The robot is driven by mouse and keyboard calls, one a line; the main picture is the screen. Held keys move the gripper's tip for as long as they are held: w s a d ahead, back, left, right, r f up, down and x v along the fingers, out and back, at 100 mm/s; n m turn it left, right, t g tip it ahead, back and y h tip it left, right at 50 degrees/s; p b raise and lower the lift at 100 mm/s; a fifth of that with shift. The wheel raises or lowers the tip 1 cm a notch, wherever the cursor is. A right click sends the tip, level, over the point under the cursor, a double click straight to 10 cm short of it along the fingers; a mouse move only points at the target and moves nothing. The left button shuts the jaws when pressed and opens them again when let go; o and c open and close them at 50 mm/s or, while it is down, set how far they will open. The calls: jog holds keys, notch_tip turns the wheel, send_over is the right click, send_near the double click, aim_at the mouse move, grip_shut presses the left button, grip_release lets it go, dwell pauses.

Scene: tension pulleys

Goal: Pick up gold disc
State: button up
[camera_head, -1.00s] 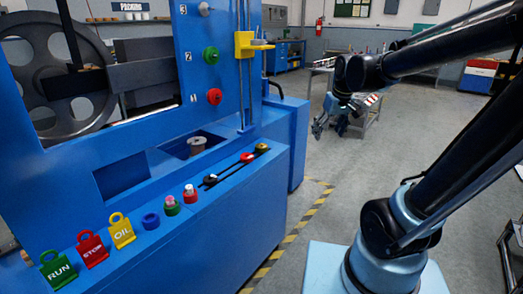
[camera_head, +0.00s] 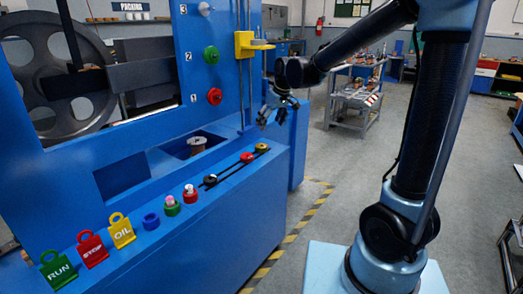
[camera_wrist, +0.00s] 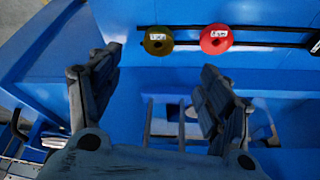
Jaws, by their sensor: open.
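The gold disc (camera_head: 262,147) sits at the far right end of a dark rail on the blue machine's ledge, and it also shows at the top of the wrist view (camera_wrist: 157,36). A red disc (camera_head: 247,157) is beside it on the same rail, also seen in the wrist view (camera_wrist: 216,40). A black disc (camera_head: 210,180) is at the rail's other end. My gripper (camera_head: 274,119) is open and empty, above and just behind the gold disc. In the wrist view its two fingers (camera_wrist: 160,72) are spread wide, with the gold disc beyond their tips and not between them.
The blue machine's upright panel with a yellow bracket (camera_head: 244,45) stands close to my gripper. Red and green knobs are on the panel. A recess with a spool (camera_head: 197,145) is left of the rail. Several tags and small caps line the front ledge.

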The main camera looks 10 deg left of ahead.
send_over(263, 146)
jog(key=s+d, duration=0.2)
notch_tip(263, 146, down, 8)
jog(key=shift+a+f, duration=0.1)
jog(key=shift+w+x, duration=0.1)
jog(key=shift+x, duration=1.2)
jog(key=shift+w+x, duration=0.15)
jog(key=shift+x, duration=1.15)
jog(key=c, duration=1.6)
jog(key=shift+o, duration=0.2)
jog(key=shift+a, duration=0.1)
notch_tip(263, 146, up, 10)
